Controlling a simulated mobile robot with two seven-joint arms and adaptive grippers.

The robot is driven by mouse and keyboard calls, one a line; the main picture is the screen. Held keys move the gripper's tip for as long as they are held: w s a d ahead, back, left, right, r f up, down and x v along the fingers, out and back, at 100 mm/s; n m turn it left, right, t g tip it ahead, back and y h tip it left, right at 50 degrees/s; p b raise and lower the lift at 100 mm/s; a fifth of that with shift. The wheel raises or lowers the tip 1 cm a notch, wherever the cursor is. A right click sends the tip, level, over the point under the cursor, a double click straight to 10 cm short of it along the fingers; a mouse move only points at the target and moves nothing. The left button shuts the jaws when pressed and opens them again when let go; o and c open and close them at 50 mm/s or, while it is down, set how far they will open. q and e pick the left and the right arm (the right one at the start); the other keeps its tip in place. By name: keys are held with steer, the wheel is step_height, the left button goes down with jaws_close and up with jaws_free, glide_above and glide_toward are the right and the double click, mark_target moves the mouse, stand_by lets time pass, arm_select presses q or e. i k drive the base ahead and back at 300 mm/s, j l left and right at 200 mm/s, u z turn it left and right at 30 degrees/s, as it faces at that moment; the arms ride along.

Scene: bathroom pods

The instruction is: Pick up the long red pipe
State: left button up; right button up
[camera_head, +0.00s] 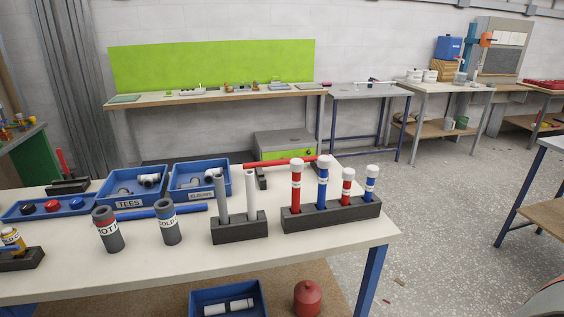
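A long red pipe (279,163) lies horizontally at the back right of the white workbench (330,240). It passes above a small dark support (262,178), and its right part runs behind the tops of the red and blue capped pipes. I cannot tell exactly what holds up its right end. Neither of my grippers shows in the head view.
A dark rack (332,213) with several capped pipes stands in front of the red pipe's right end. A dark block (240,230) with two upright pipes and blue bins (201,190) are left of it. A blue pipe (180,210) lies behind the HOT and COLD cylinders.

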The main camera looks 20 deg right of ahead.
mark_target(311, 159)
steer(key=l+z, duration=0.45)
steer(key=i+l+z, duration=0.25)
steer(key=l+z, duration=0.25)
steer(key=i+l+z, duration=0.45)
steer(key=l, duration=0.15)
steer(key=i+l+z, duration=0.3)
steer(key=z, duration=0.2)
steer(key=i+l, duration=0.2)
steer(key=i, duration=0.2)
steer(key=i+l, duration=0.2)
steer(key=i, duration=0.2)
steer(key=i+l, duration=0.2)
steer(key=i, duration=0.2)
steer(key=i+j+u, duration=0.1)
steer(key=i+u, duration=0.6)
steer(key=i+l+u, duration=0.1)
steer(key=i+u, duration=0.9)
steer(key=u, duration=0.15)
steer(key=i+l+u, duration=0.2)
steer(key=u, duration=0.15)
steer(key=i+l+u, duration=0.15)
steer(key=u, duration=0.2)
steer(key=i+l+u, duration=0.2)
steer(key=u, duration=0.15)
steer(key=i+l+u, duration=0.35)
